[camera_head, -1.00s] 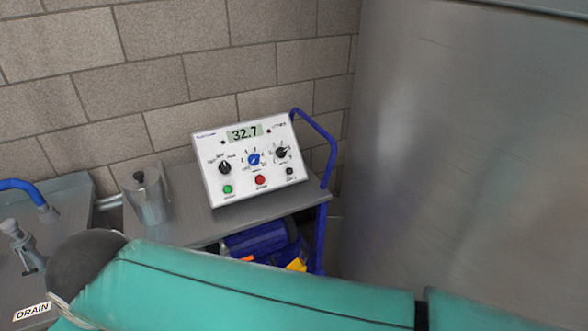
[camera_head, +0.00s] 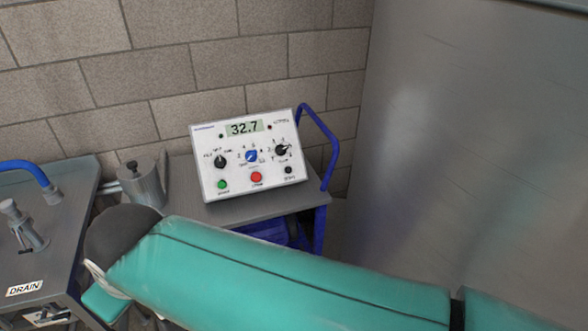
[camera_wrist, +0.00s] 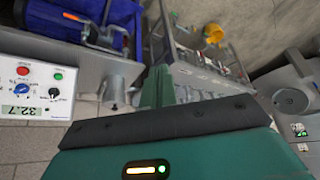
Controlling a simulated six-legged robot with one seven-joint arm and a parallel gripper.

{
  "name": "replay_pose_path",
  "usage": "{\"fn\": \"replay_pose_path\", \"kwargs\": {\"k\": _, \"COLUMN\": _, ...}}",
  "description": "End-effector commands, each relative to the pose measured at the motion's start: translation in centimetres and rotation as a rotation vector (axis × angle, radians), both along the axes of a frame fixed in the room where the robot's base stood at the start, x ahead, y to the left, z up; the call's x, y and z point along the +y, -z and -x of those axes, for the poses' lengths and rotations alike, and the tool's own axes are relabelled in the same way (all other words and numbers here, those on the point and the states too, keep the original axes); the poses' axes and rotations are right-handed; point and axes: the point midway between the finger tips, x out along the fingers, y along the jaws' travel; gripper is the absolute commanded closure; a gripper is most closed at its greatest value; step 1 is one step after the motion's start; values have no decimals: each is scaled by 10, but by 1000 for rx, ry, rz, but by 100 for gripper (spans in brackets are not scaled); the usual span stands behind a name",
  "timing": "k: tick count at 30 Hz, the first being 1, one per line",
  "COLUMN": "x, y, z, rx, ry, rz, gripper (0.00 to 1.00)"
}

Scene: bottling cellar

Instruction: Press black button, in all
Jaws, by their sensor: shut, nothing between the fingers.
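A white control panel (camera_head: 236,172) stands tilted on a grey cart in the head view. Its display reads 32.7, with three knobs below. Along its lower edge are a green button (camera_head: 222,185), a red button (camera_head: 256,177) and a small black button (camera_head: 288,170) at the right. In the wrist view the panel (camera_wrist: 42,92) appears upside down at the left edge; its green button (camera_wrist: 58,76) and red button (camera_wrist: 22,71) show, the black one does not. My gripper (camera_wrist: 158,88) is shut and empty, apart from the panel, pointing past a metal canister.
The canister (camera_head: 143,186) stands beside the panel on the cart (camera_head: 250,209), which has a blue handle (camera_head: 329,143). A large steel tank (camera_head: 470,170) fills the right. A bench with a DRAIN label (camera_head: 24,288) is at left. A blue bin (camera_wrist: 62,28) shows in the wrist view.

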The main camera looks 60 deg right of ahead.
Motion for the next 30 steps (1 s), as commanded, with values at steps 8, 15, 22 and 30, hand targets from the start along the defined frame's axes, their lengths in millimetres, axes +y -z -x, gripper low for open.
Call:
{"fn": "replay_pose_path", "kwargs": {"k": 8, "x": 0, "y": 0, "z": 0, "rx": 0, "ry": 0, "rz": 0, "gripper": 100}}
{"fn": "replay_pose_path", "kwargs": {"k": 15, "x": -7, "y": 7, "z": -10, "rx": 11, "ry": -9, "rz": -4, "gripper": 100}}
{"fn": "replay_pose_path", "kwargs": {"k": 22, "x": -46, "y": 55, "z": -59, "rx": 56, "ry": -53, "rz": 10, "gripper": 100}}
{"fn": "replay_pose_path", "kwargs": {"k": 30, "x": -127, "y": 142, "z": -96, "rx": 130, "ry": -95, "rz": 126, "gripper": 100}}
